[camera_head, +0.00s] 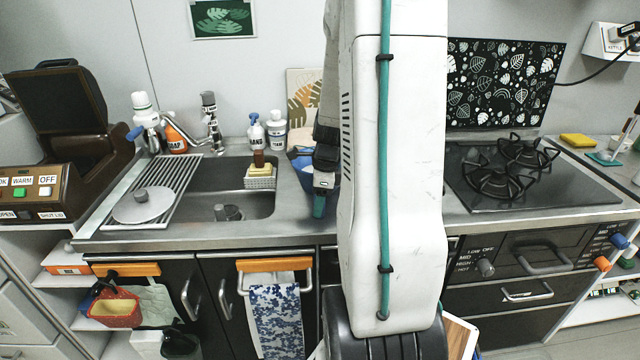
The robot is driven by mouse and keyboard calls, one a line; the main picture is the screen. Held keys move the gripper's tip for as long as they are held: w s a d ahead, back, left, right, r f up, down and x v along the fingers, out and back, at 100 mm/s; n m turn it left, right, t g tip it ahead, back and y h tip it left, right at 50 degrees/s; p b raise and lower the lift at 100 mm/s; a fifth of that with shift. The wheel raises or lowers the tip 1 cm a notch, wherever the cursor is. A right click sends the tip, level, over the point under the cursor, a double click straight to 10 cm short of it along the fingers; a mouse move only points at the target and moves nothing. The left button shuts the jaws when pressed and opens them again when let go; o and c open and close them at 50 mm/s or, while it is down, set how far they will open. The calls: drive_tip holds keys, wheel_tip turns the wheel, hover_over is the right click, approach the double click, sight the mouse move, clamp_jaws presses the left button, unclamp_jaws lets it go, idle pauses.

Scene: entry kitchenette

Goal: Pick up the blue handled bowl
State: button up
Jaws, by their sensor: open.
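A blue object (300,155), possibly the blue handled bowl, shows beside the sink at the back of the counter. Its right part is hidden behind my arm, so its full shape and any handle cannot be made out. My gripper (320,204) points down over the counter, just in front and to the right of the blue object. It is seen side-on, with a teal fingertip showing. It is open, and nothing shows between its fingers. Whether it touches the blue object cannot be told.
The sink (228,205) lies left, with a drying rack (180,180) and a round lid (142,205). Soap bottles (274,130) stand behind. A stove (530,180) is right. My white arm blocks the counter's middle. A patterned towel (274,315) hangs below.

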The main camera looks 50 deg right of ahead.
clamp_jaws()
wheel_tip(320, 180, up, 10)
drive_tip(key=shift+r, duration=0.1)
idle(0.6)
